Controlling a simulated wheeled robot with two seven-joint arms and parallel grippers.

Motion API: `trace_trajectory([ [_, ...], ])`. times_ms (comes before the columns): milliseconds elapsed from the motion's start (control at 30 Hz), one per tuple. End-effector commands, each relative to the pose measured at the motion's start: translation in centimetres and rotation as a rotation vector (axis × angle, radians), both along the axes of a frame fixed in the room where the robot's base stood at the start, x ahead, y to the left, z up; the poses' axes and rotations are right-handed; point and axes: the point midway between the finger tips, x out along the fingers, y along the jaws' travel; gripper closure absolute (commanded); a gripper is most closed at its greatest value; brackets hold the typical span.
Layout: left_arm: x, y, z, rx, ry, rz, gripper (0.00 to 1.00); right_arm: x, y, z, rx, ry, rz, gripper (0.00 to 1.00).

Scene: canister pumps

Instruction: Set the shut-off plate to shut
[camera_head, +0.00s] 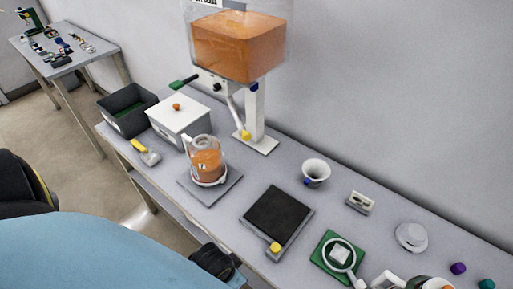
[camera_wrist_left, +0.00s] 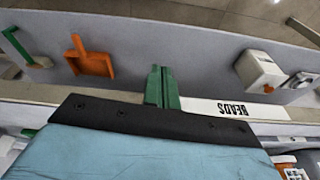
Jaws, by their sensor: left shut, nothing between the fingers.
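The pump stand in the head view holds a clear canister of orange contents (camera_head: 238,45). A lever with a green grip (camera_head: 183,83) sticks out to the left below the canister, apparently the shut-off plate's handle. From this angle I cannot tell how far the plate is in. A slanted white spout with a yellow end (camera_head: 245,134) hangs below. My left gripper (camera_wrist_left: 162,86) shows in the left wrist view as two green fingers pressed together, empty and touching nothing visible. Its fingers are hidden in the head view.
A glass jug of orange contents (camera_head: 206,160) stands on a grey plate left of the spout. A white lidded box (camera_head: 180,122) and a dark bin (camera_head: 127,108) are behind it. A black pad (camera_head: 278,214) and a white cup (camera_head: 316,172) lie to the right.

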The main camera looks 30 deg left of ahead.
Motion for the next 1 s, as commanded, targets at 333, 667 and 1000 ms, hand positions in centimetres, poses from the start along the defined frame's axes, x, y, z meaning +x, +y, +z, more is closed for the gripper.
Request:
trace_trajectory([
  [333, 11.2, 3.2, 17.2, 0.258, -0.478, -0.311, 1.0, 0.3, -0.1, 1.8, -0.001, -0.006, 0.0, 0.55],
  [667, 20.6, 7.3, 31.3, 0.983, -0.936, -0.694, 1.0, 0.2, -0.1, 2.3, -0.001, -0.004, 0.0, 0.55],
  [1000, 22.9, 8.2, 35.5, 1.254, -1.001, -0.775, 1.0, 0.0, -0.1, 2.5, -0.001, -0.001, 0.0, 0.55],
])
